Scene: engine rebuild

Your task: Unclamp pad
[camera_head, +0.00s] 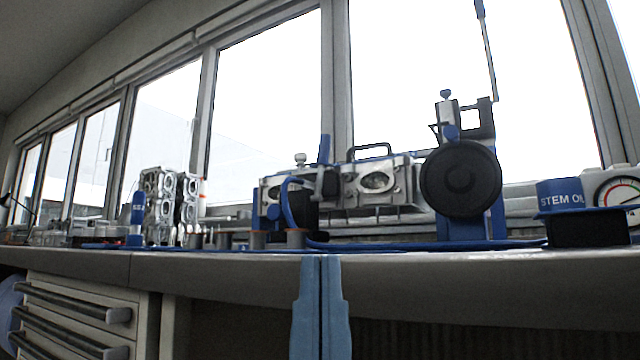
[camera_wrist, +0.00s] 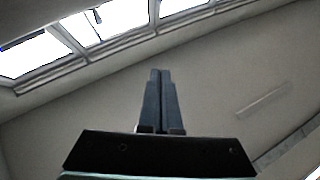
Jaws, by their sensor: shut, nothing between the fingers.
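A round black pad (camera_head: 460,179) is mounted on a blue upright stand (camera_head: 497,212) at the right of the bench. Whether the pad is clamped, I cannot tell. My gripper (camera_head: 321,260) points upward in front of the bench edge, its blue fingers together, apart from the stand. In the wrist view my gripper (camera_wrist: 160,75) is also shut and empty, facing the ceiling and windows.
A metal cylinder head (camera_head: 376,183) stands on the bench left of the pad. Further left are a blue bottle (camera_head: 137,215) and upright metal heads (camera_head: 160,205). A blue-lidded STEM OIL container (camera_head: 585,228) and a dial gauge (camera_head: 617,192) are at the right. Drawers (camera_head: 75,318) are below left.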

